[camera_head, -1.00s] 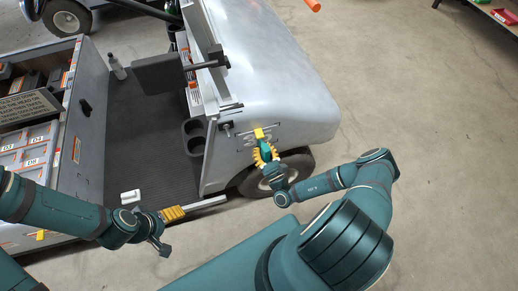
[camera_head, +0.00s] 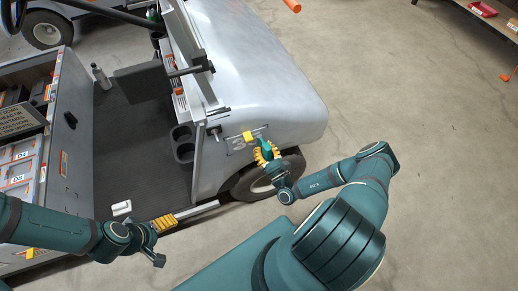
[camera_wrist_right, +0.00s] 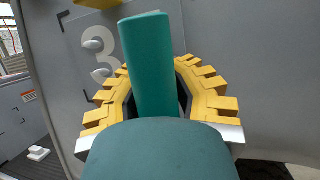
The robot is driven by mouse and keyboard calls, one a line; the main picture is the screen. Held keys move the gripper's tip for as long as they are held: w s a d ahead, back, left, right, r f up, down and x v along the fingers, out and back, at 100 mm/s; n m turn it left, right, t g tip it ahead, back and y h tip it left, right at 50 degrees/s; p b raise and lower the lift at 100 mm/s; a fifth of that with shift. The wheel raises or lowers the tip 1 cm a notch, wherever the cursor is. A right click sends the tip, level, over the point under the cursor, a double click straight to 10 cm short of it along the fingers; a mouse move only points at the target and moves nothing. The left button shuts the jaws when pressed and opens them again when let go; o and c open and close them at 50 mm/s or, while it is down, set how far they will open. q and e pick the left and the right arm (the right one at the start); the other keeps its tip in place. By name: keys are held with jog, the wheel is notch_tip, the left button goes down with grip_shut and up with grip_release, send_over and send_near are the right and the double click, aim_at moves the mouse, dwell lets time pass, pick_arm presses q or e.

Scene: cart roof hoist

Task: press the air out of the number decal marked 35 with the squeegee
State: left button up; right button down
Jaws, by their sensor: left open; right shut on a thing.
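The number decal (camera_head: 237,144) is on the grey front panel of the cart, above the front wheel. In the right wrist view a pale 3 (camera_wrist_right: 104,40) shows with white raised spots on it; the other digit is hidden. My right gripper (camera_head: 264,148) is shut on the teal handle of the squeegee (camera_wrist_right: 150,60). My left gripper (camera_head: 160,240) is open and empty beside the cart's step edge.
The cart's front wheel (camera_head: 267,177) is just below my right gripper. Cup holders (camera_head: 182,143) and the dark cart floor (camera_head: 130,150) lie left of the panel. Open concrete is to the right.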

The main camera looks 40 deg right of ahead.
aim_at(268, 157)
jog(key=shift+d, duration=0.4)
jog(key=shift+s, duration=0.2)
jog(key=shift+s+a+p, duration=0.3)
jog(key=shift+s+p, duration=0.05)
jog(key=shift+s, duration=0.7)
jog(key=shift+s+a+p, duration=0.3)
jog(key=shift+s+p, duration=0.05)
jog(key=shift+s, duration=0.75)
jog(key=shift+s+a+p, duration=0.3)
jog(key=shift+s+p, duration=0.05)
jog(key=shift+s, duration=0.7)
